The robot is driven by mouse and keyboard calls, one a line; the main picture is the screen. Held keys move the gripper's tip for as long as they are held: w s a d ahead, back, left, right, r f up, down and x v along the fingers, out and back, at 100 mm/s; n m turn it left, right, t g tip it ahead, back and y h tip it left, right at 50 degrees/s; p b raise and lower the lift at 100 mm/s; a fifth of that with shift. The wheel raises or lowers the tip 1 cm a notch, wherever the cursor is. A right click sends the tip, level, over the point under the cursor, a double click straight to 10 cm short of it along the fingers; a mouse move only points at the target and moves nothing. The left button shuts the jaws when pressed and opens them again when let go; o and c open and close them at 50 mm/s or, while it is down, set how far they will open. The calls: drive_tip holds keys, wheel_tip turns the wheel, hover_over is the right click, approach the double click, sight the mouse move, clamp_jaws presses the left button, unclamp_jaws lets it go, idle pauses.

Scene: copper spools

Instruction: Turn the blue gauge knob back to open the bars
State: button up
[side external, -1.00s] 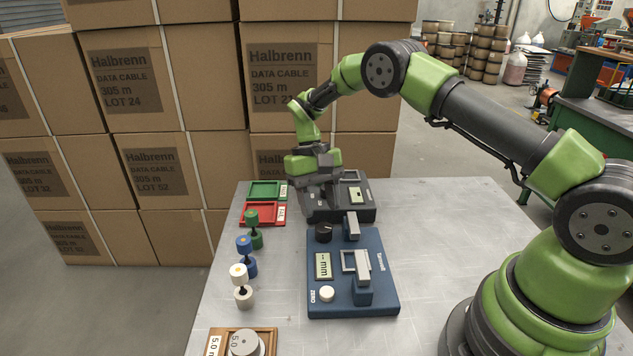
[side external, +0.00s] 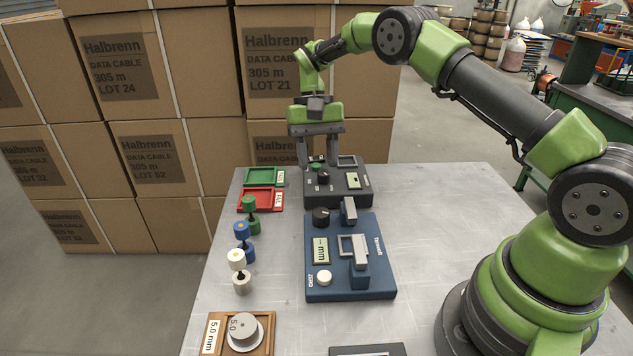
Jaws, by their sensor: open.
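The blue gauge (side external: 380,288) lies flat on the table. Its black knob (side external: 321,217) is at its back left, with nothing touching it. A small display (side external: 321,251) and a white button (side external: 324,278) sit on its left side. Its grey-faced bars (side external: 348,209) stand on the right side, one behind the other, with a grey frame between them. My gripper (side external: 320,162) is open and points down, away from the blue gauge. It is behind it, at the dark gauge (side external: 352,193), with its fingers on either side of that gauge's green button. Finger contact there cannot be told.
The dark gauge has its own black knob (side external: 323,178). Green (side external: 265,177) and red (side external: 262,200) trays and several spools (side external: 241,233) line the left. A wooden tray (side external: 214,325) with a grey disc is front left. Cartons stand behind; the table's right side is clear.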

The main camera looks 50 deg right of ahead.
sight(321, 212)
drive_tip(key=shift+m, duration=0.5)
drive_tip(key=x, duration=1)
